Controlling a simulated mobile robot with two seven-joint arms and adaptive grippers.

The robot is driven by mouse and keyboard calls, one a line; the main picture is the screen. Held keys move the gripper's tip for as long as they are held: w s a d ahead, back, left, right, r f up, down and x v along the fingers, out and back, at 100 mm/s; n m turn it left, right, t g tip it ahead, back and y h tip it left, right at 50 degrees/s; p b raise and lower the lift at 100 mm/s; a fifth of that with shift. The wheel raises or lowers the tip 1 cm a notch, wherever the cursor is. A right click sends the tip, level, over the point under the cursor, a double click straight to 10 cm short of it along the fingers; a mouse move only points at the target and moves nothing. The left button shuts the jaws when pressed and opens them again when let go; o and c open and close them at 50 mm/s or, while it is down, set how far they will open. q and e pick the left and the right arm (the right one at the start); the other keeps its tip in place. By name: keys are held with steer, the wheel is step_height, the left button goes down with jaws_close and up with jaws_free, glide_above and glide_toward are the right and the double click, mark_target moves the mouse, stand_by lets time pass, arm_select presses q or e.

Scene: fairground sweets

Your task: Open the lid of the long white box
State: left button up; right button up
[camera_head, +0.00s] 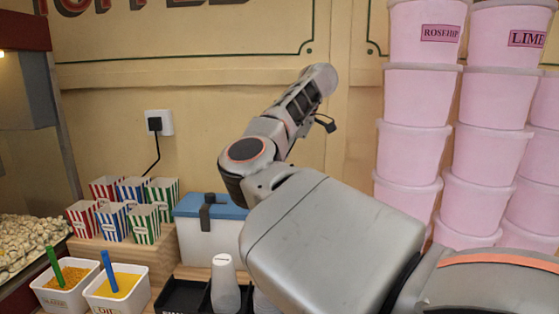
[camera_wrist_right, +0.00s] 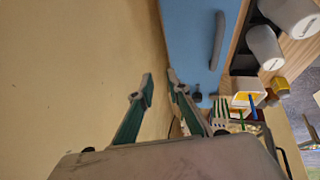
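The long white box (camera_head: 205,242) stands against the back wall in the head view. Its blue lid (camera_head: 218,207) looks shut, with a dark clip (camera_head: 205,214) near its left end; my right arm hides the rest. In the right wrist view the blue lid (camera_wrist_right: 187,35) runs down from the top edge, with a dark grey handle bar (camera_wrist_right: 217,42) along it. My right gripper (camera_wrist_right: 160,76) has its fingers apart with nothing between them. The fingertips appear beside the lid's wall-side edge; I cannot tell their height over it. My left gripper is not in view.
Striped popcorn cartons (camera_head: 127,209) and two tubs, one with yellow contents (camera_head: 118,287), stand left of the box. A white cup (camera_head: 224,286) stands in a black holder (camera_head: 183,297) in front. Stacked pink buckets (camera_head: 410,152) stand at the right. A socket (camera_head: 159,122) is on the wall.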

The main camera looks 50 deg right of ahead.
steer(key=shift+w+f, duration=0.35)
steer(key=shift+f, duration=0.25)
jaws_close()
jaws_free()
steer(key=v, duration=1.2)
